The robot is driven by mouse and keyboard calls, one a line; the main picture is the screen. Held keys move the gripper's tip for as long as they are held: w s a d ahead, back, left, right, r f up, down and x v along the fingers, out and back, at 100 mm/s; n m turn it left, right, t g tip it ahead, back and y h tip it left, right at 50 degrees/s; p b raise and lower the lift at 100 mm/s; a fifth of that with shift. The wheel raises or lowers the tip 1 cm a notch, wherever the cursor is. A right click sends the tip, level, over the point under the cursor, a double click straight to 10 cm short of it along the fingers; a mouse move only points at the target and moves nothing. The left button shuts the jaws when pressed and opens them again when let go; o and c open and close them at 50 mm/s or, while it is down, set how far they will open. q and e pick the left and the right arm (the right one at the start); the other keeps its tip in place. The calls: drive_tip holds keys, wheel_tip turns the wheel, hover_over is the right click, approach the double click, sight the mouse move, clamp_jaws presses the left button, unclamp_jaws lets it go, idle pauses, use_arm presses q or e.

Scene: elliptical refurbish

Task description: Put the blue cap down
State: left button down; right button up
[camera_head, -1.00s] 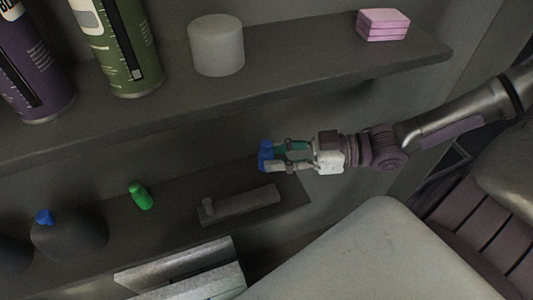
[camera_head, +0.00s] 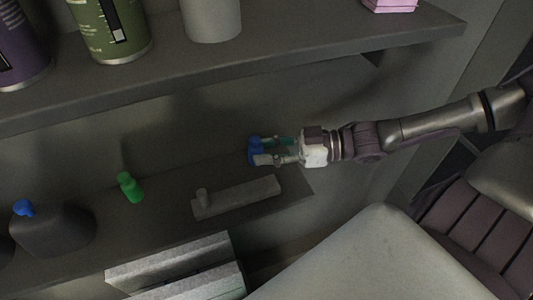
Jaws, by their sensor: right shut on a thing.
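A blue cap (camera_head: 254,151) is between the fingers of my right gripper (camera_head: 265,152), which is shut on it. The gripper reaches in from the right and holds the cap near the back wall, above the lower shelf (camera_head: 150,222) and just behind a grey flat object. Whether the cap touches anything below cannot be told. Another blue cap (camera_head: 23,208) sits on a dark rounded bottle (camera_head: 55,234) at the left of the lower shelf. My left gripper is not in view.
The upper shelf (camera_head: 300,62) overhangs, with spray cans (camera_head: 110,28), a grey cylinder (camera_head: 212,18) and pink blocks (camera_head: 390,4). Pale boxes (camera_head: 175,265) lie below.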

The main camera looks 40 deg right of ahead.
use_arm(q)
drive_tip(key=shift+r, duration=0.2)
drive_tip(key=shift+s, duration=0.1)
use_arm(e)
drive_tip(key=shift+f, duration=0.2)
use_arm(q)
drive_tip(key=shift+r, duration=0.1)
use_arm(e)
drive_tip(key=o, duration=0.8)
drive_tip(key=shift+r, duration=0.2)
drive_tip(key=p+v, duration=0.3)
drive_tip(key=v, duration=0.1)
drive_tip(key=shift+s+d+r, duration=0.15)
drive_tip(key=shift+d, duration=0.05)
use_arm(q)
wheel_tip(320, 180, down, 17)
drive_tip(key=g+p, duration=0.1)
drive_tip(key=p, duration=0.1)
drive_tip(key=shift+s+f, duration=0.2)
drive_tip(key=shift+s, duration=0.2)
use_arm(e)
drive_tip(key=v, duration=0.7)
drive_tip(key=shift+s+d, duration=0.15)
drive_tip(key=shift+d, duration=0.05)
